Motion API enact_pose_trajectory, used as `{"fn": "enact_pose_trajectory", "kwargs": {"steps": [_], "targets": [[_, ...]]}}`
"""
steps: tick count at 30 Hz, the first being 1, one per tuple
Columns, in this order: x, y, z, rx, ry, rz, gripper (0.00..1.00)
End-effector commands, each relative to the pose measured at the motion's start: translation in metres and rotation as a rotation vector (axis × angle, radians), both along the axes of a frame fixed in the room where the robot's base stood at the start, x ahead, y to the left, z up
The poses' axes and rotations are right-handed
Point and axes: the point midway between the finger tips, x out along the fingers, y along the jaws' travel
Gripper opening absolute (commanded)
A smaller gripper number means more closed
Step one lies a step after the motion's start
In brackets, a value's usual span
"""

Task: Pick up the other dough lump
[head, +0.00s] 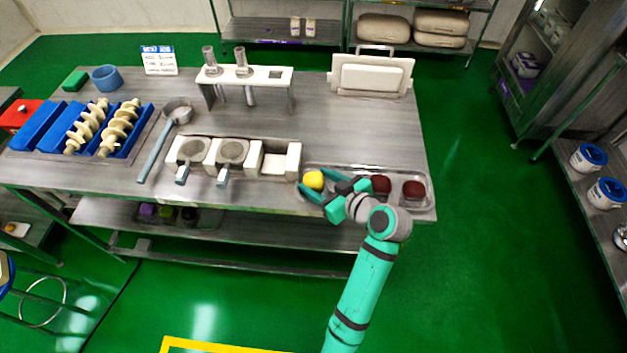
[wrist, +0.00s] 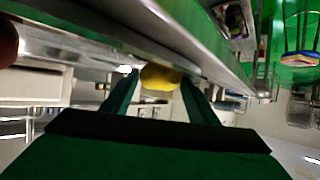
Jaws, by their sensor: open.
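A yellow dough lump (head: 314,180) sits at the left end of a clear tray (head: 424,204) near the table's right front. My gripper (head: 318,186) is open beside it, its two green fingers pointing left toward the lump. In the wrist view the yellow lump (wrist: 160,77) shows between the ends of the open fingers (wrist: 158,88); I cannot tell whether they touch it. Two dark red lumps sit to the right in the same tray: one (head: 381,186) just beyond my wrist and one (head: 413,189) at the right end.
A white block holder (head: 280,160) with two round metal pieces stands left of the tray. Blue trays (head: 78,127) with cream screws lie further left. A metal stand (head: 262,76) and a white board (head: 371,75) stand at the back. The table's middle is mostly clear.

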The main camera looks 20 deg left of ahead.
Motion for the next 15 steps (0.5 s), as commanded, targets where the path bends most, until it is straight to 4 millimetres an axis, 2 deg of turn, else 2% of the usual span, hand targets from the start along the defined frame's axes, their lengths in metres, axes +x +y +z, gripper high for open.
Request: {"fn": "enact_pose_trajectory", "kwargs": {"steps": [5,8,9,15], "targets": [[-0.0001,0.0001,0.0001,0.0,0.0,0.0,0.51],[-0.0001,0.0001,0.0001,0.0,0.0,0.0,0.27],[-0.0001,0.0,0.0001,0.0,0.0,0.0,0.25],[0.0,0.0,0.0004,0.0,-0.001,0.0,0.25]]}}
